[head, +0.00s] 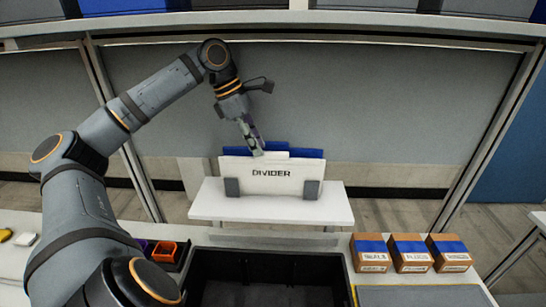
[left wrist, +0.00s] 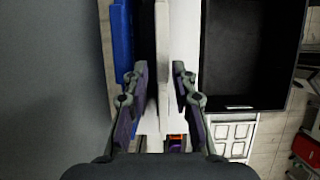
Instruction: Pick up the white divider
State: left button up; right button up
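The white divider (head: 285,178), a flat upright panel lettered "DIVIDER", stands between two grey end holders on a small white table (head: 215,207). My left gripper (head: 258,150) is just above its top edge, left of its middle, pointing down. In the left wrist view the divider (left wrist: 162,45) shows edge-on as a narrow white strip between the spread fingertips of my left gripper (left wrist: 160,68). The gripper is open, with a gap around the strip; whether a finger touches it is unclear. My right gripper is not in view.
Blue panels (head: 308,153) stand close behind the divider. A black bin (head: 345,268) is in front, with labelled boxes (head: 410,252) to its right and small orange bins (head: 165,252) to its left. A grey wall panel (head: 390,120) rises behind.

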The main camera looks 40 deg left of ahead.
aim_at(268, 152)
pick_arm(q)
jog(key=shift+w+d+r+p, duration=0.15)
jog(key=shift+d+r+p, duration=0.2)
jog(key=shift+p, duration=0.1)
jog(key=shift+d+f, duration=0.1)
jog(key=shift+d, duration=0.05)
jog(key=shift+f, duration=0.2)
jog(key=shift+w+d+p, duration=0.4)
jog(key=shift+p, duration=0.65)
jog(key=x, duration=0.4)
jog(key=shift+f, duration=0.25)
jog(key=shift+w+f, duration=0.1)
jog(key=shift+f, duration=0.15)
grip_shut()
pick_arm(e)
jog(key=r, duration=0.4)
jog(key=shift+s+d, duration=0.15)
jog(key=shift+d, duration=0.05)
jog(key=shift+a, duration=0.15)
